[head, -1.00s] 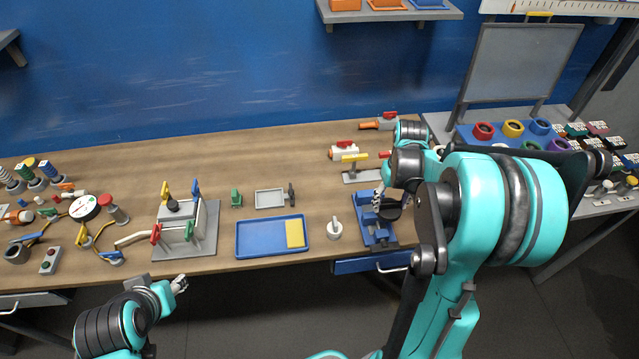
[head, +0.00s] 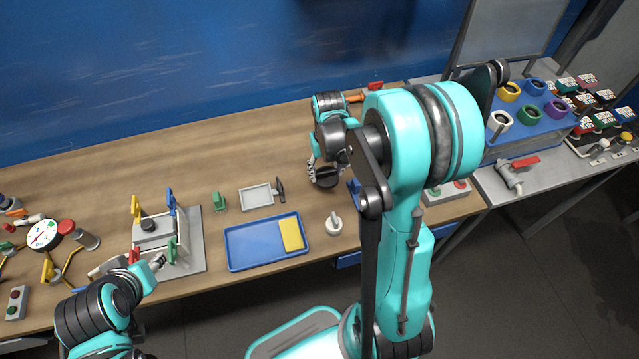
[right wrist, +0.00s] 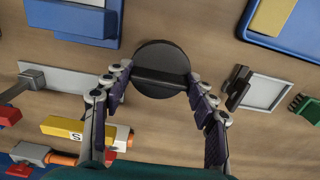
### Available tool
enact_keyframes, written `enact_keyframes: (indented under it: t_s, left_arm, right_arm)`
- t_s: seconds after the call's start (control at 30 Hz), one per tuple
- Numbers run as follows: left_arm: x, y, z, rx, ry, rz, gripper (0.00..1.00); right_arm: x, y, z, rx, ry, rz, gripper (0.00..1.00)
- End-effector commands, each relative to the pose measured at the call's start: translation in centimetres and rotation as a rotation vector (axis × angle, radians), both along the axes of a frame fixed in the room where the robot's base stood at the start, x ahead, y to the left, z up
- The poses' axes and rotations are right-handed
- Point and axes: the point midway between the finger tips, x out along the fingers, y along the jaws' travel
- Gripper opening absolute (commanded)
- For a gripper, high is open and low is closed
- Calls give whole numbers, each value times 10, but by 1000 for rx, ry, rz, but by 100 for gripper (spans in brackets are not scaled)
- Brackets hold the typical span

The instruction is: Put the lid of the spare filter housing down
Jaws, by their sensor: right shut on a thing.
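My right gripper (head: 318,168) is shut on a black round lid (head: 324,180) and holds it over the wooden table, right of the grey tray. In the right wrist view the lid (right wrist: 160,55) is a dark disc with a bar across it, between the two fingers (right wrist: 158,78). I cannot tell the gap between lid and table. A blue stand (head: 355,190) is right of the lid, mostly hidden by my right arm; its blue body also shows in the right wrist view (right wrist: 70,22). My left gripper (head: 158,262) is at the table's front edge, too small to read.
A grey tray (head: 256,197) and a black-handled tool (head: 280,190) are left of the lid. A yellow block (right wrist: 80,130) lies nearby. Bare table lies behind the grey tray.

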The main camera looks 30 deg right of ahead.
Motion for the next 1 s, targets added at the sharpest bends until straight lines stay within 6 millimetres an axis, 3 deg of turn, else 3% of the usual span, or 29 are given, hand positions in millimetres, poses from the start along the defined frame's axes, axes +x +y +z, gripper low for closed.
enact_keyframes:
  t_s: [0.17,0.27,0.5,0.9,0.93,1.0]
  left_arm:
    - [0,0,-5,0,0,0,40]
    - [0,0,-7,0,0,0,40]
    - [0,0,-19,0,0,0,40]
    - [0,0,-23,0,0,0,40]
    - [0,0,-22,0,0,0,40]
    - [0,0,-21,0,0,0,40]
  right_arm:
    - [5,18,-11,0,0,2,17]
    - [6,19,-17,0,0,0,17]
    - [6,18,-51,0,0,0,17]
    - [6,18,-56,0,0,0,17]
    - [6,18,-55,0,0,0,65]
    - [6,18,-54,0,0,0,78]
